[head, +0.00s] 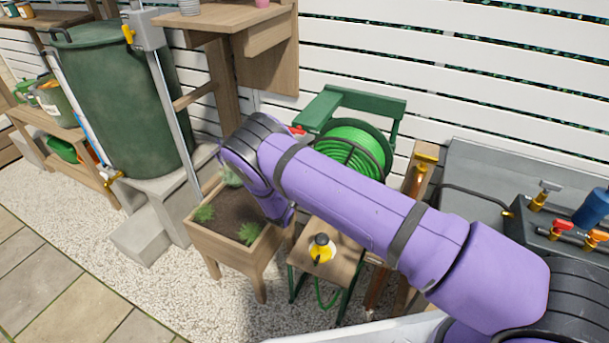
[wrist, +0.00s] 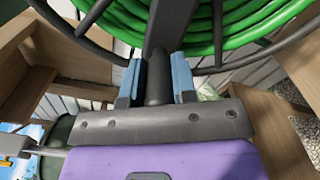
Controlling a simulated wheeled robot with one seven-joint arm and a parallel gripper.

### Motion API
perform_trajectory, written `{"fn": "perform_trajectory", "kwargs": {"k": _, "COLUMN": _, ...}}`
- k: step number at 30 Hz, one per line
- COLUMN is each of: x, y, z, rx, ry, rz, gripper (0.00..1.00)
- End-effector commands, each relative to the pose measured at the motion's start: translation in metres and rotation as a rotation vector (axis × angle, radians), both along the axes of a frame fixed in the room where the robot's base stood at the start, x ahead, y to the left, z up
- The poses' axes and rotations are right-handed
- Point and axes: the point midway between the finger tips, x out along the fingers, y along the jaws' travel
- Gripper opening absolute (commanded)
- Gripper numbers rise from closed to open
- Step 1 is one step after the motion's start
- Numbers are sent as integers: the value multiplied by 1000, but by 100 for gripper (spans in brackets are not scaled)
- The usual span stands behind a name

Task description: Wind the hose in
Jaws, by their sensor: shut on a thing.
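The hose reel (head: 387,101) has a dark green frame and stands against the white slatted fence in the head view. Coils of bright green hose (head: 350,145) are wound on its drum, and they fill the top of the wrist view (wrist: 245,25). In the wrist view my gripper (wrist: 157,80) has its blue jaws shut on a dark round crank handle (wrist: 158,91) in front of the reel. In the head view my purple arm hides the gripper and the reel's lower part.
A yellow and black object (head: 322,249) sits on the small wooden stand (head: 345,262). A wooden planter (head: 240,263) with plants is left of it. A green barrel (head: 125,100) stands on blocks further left. A grey unit with taps (head: 480,165) is at right. Gravel in front is clear.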

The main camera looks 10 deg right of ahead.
Motion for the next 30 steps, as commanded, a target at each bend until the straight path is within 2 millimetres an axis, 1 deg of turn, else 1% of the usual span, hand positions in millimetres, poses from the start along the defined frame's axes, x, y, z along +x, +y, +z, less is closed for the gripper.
{"fn": "perform_trajectory", "kwargs": {"k": 3, "x": -1, "y": 0, "z": -7, "rx": 4, "ry": -1, "rz": 1, "gripper": 0}}
{"fn": "perform_trajectory", "kwargs": {"k": 9, "x": -2, "y": -1, "z": -12, "rx": 5, "ry": -1, "rz": 0, "gripper": 0}}
{"fn": "perform_trajectory", "kwargs": {"k": 23, "x": -2, "y": -2, "z": -14, "rx": 6, "ry": -1, "rz": -1, "gripper": 0}}
{"fn": "perform_trajectory", "kwargs": {"k": 24, "x": -2, "y": -2, "z": -14, "rx": 6, "ry": -1, "rz": -1, "gripper": 29}}
{"fn": "perform_trajectory", "kwargs": {"k": 26, "x": -2, "y": -2, "z": -14, "rx": 6, "ry": -1, "rz": -1, "gripper": 42}}
{"fn": "perform_trajectory", "kwargs": {"k": 27, "x": -2, "y": -2, "z": -14, "rx": 6, "ry": -2, "rz": -1, "gripper": 52}}
{"fn": "perform_trajectory", "kwargs": {"k": 30, "x": -2, "y": -2, "z": -13, "rx": 6, "ry": -2, "rz": -1, "gripper": 52}}
